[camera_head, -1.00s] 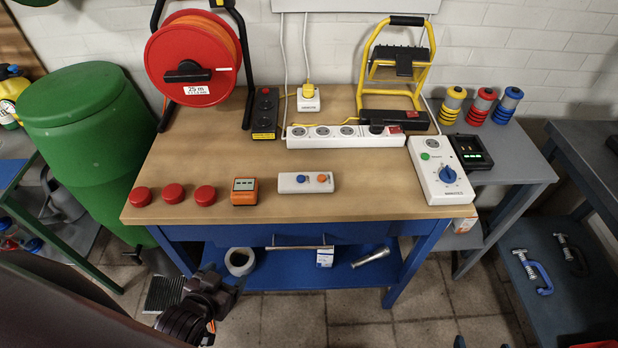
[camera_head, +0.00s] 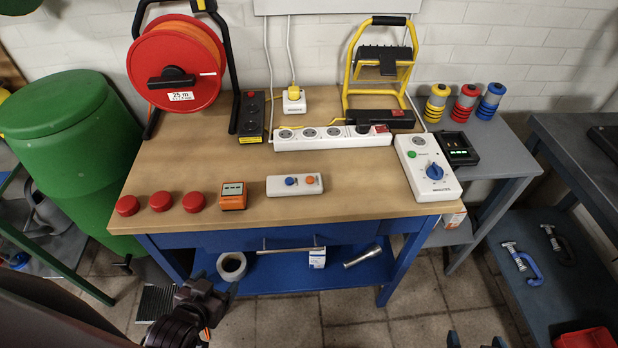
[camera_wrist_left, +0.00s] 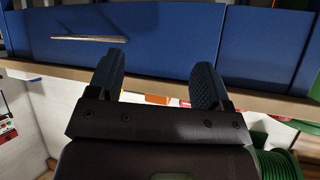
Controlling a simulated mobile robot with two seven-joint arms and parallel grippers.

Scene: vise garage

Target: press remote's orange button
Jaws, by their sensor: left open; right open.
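The remote (camera_head: 280,187) is a white box lying on the wooden workbench (camera_head: 370,200), near its front edge. It has a blue button (camera_head: 291,181) on the left and an orange button (camera_head: 309,180) on the right. My left gripper (camera_head: 222,290) is low in front of the bench, below and left of the remote, apart from it. In the left wrist view its two fingers (camera_wrist_left: 155,75) are spread and empty, facing the blue bench front. The remote cannot be made out there. My right gripper (camera_head: 475,341) shows only its spread fingertips at the bottom edge.
Three red buttons (camera_head: 161,201) and an orange device (camera_head: 233,197) stand left of the remote. A power strip (camera_head: 335,137) lies behind it, and a white box with a blue knob (camera_head: 427,168) to its right. Bare wood surrounds the remote. A lower blue shelf (camera_head: 290,280) is below.

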